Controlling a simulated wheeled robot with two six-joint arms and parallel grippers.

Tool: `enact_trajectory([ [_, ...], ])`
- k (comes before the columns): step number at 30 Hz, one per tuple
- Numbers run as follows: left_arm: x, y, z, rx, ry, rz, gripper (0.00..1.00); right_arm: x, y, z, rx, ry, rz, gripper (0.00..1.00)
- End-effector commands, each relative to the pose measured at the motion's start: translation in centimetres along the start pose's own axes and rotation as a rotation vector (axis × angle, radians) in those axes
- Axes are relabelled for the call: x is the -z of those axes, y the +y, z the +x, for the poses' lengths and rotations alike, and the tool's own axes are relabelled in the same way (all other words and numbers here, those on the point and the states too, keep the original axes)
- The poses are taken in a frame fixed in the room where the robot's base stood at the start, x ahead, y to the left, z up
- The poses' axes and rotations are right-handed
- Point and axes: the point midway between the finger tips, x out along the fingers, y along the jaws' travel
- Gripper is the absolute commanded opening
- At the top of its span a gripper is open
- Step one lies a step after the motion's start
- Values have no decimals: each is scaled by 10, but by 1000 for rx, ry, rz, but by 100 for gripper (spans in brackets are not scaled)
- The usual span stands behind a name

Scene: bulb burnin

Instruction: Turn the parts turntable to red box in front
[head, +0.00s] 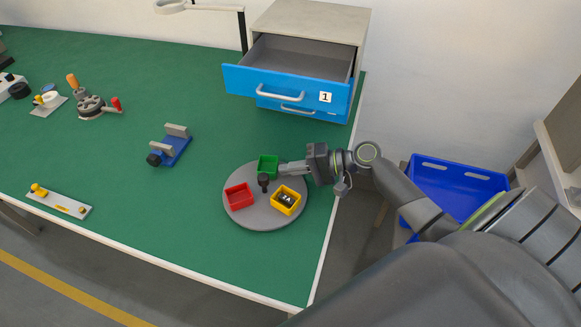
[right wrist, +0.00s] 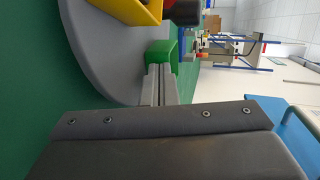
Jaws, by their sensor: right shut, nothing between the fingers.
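The parts turntable (head: 240,215) is a round grey disc on the green bench near its right edge. It carries a red box (head: 238,195) at the left, a green box (head: 268,166) at the back and a yellow box (head: 286,200) with dark parts at the front right. A black knob (head: 263,181) stands near its middle. My right gripper (head: 284,169) is shut and empty, its fingertips at the right side of the green box. In the right wrist view the fingers (right wrist: 158,85) point at the green box (right wrist: 160,58); whether they touch cannot be told. My left gripper is not in view.
A cabinet with an open blue drawer (head: 290,75) stands behind the turntable. A blue vise-like fixture (head: 172,150) is to the left, with other tools farther left. A blue crate (head: 455,185) is right of the bench.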

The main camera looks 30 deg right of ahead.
Motion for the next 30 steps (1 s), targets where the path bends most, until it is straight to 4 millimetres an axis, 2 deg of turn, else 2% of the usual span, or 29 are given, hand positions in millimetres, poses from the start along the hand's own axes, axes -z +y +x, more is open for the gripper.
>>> enact_trajectory([
  [22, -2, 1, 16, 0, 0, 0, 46, 5, 0, 4, 0, -72, -24, 0],
  [30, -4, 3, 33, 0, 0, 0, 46, 9, 1, 9, 0, -137, -46, 0],
])
